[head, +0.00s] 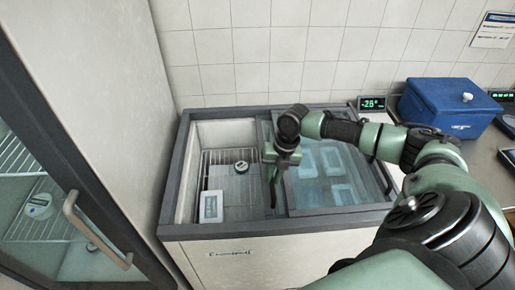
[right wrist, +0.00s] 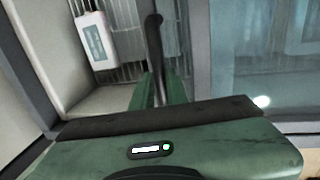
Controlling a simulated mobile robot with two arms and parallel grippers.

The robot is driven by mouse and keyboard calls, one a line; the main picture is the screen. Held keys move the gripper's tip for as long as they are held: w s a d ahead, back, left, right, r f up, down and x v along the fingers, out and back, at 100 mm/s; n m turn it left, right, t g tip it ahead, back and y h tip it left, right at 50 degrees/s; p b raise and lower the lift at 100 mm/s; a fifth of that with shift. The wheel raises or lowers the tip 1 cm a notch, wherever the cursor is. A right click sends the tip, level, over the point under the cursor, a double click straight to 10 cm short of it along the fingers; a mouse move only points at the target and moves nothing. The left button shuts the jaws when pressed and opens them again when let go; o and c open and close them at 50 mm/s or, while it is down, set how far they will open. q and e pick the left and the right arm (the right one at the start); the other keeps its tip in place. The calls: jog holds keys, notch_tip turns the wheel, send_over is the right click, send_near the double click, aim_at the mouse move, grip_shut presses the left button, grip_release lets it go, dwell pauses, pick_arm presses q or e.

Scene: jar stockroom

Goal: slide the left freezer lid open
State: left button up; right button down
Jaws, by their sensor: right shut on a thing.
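The chest freezer (head: 185,232) stands against the tiled wall, and its left half is uncovered. The left glass lid (head: 306,200) appears to lie over the right half, stacked with the other pane, and I cannot clearly separate the two. A dark upright handle (head: 273,193) is at the lid's left edge. It also shows in the right wrist view (right wrist: 155,45). My right gripper (head: 277,172) is shut on this handle, and its fingertips are mostly hidden. My left gripper is not in view.
Inside the open half are a wire rack, a white box (head: 211,206) and a round-lidded jar (head: 241,167). A display (head: 373,103) stands behind the freezer. A blue cooler (head: 447,108) is on the right counter. A glass-door cabinet with a handle (head: 95,230) stands close on the left.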

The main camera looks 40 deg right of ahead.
jog(key=shift+s+d+r, duration=0.1)
jog(key=shift+s+d, duration=0.05)
jog(key=shift+d, duration=0.25)
jog(key=c, duration=1.4)
grip_release()
jog(key=shift+r, duration=0.4)
notch_tip(320, 180, up, 7)
jog(key=d+b, duration=0.1)
jog(key=shift+s+b, duration=0.4)
jog(key=shift+s, duration=0.05)
jog(key=shift+d+f, duration=0.1)
jog(key=shift+f, duration=0.05)
